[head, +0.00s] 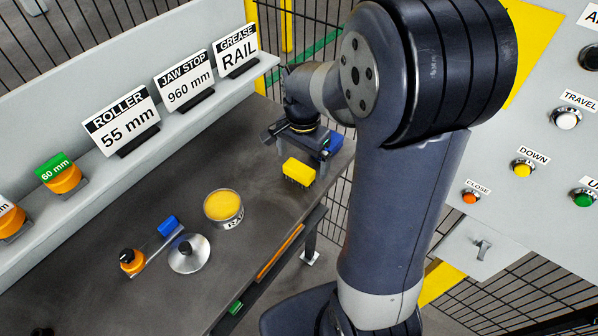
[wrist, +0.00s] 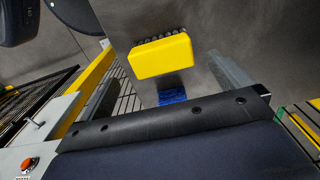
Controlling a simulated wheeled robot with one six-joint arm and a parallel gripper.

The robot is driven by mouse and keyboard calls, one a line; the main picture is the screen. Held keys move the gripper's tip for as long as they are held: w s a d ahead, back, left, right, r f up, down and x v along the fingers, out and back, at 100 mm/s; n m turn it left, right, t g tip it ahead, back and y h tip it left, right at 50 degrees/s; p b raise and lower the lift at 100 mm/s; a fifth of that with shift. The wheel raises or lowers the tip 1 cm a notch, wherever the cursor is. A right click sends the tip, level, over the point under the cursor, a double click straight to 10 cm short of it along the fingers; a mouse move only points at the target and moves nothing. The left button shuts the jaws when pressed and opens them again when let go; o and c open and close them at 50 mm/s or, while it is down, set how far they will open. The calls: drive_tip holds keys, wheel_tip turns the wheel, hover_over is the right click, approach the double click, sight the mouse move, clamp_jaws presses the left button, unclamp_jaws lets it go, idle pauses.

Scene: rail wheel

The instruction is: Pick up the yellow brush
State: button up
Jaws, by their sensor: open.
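The yellow brush (head: 298,171) stands near the right end of the dark bench, its dark bristles showing under the yellow block. It also shows in the wrist view (wrist: 160,55), upper middle, with bristles along its far edge. My gripper (head: 298,145) is open and empty, close behind the brush in the head view and apart from it as far as I can tell. One grey jaw (wrist: 235,74) shows right of the brush in the wrist view. My arm hides part of the bench's right end.
A blue block (head: 333,142) lies beside my gripper. A tin of yellow grease (head: 223,205), a silver cone (head: 188,254) and an orange-knobbed tool (head: 131,261) stand left on the bench. A shelf with signs (head: 122,120) runs behind; a control panel (head: 545,140) is right.

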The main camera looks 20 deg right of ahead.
sight(299, 168)
drive_tip(key=shift+a+f, duration=0.25)
drive_tip(key=shift+f, duration=0.9)
drive_tip(key=shift+a+f, duration=0.2)
drive_tip(key=shift+f, duration=0.95)
drive_tip(key=c, duration=1.1)
wheel_tip(299, 168, up, 10)
drive_tip(key=shift+r, duration=0.1)
drive_tip(key=o, duration=0.5)
drive_tip(key=c, duration=0.4)
